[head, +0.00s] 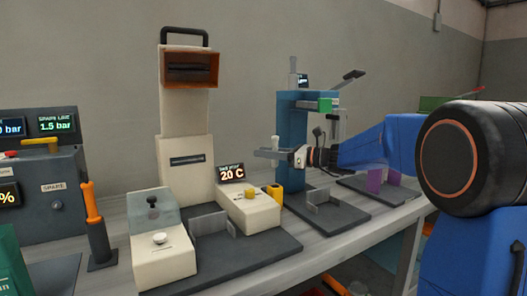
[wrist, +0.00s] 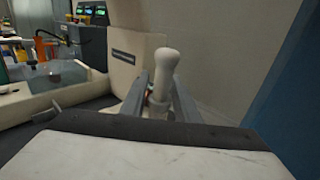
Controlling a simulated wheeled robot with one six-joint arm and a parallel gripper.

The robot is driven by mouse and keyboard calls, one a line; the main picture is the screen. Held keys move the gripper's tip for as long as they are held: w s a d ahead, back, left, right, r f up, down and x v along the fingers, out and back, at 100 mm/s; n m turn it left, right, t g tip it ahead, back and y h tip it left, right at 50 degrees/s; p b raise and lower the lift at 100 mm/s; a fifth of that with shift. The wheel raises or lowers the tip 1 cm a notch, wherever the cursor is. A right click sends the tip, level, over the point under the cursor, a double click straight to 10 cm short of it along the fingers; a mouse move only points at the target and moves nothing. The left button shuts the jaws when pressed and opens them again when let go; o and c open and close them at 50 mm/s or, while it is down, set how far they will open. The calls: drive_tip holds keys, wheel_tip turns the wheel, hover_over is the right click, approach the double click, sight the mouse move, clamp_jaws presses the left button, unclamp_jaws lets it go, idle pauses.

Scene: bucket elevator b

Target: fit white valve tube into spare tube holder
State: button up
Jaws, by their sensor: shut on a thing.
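My gripper (head: 268,153) is at mid-height in the head view, in front of the blue column. It is shut on the white valve tube (head: 276,142), whose rounded top stands above the jaws. In the wrist view the white tube (wrist: 167,66) stands between the two fingers, roughly upright with its top leaning slightly right. Its lower end is hidden. No part is clearly marked as the spare tube holder. A dark stand with an orange-handled piece (head: 97,225) is at the left, and a small yellow cup (head: 275,196) is on the bench below my gripper.
A tall cream machine (head: 185,150) stands left of my gripper, with a cream box and 20 C display (head: 232,173) before it. A blue column (head: 291,130) is behind the gripper. Dark base plates with upright brackets cover much of the grey bench (head: 345,236).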

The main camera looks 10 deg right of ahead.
idle(0.4)
drive_tip(key=shift+f, duration=2.8)
drive_tip(key=shift+f, duration=2.45)
drive_tip(key=o, duration=1.3)
drive_tip(key=shift+c, duration=0.2)
drive_tip(key=shift+s+d, duration=0.1)
drive_tip(key=v, duration=1.7)
drive_tip(key=shift+s, duration=0.25)
drive_tip(key=shift+d, duration=0.1)
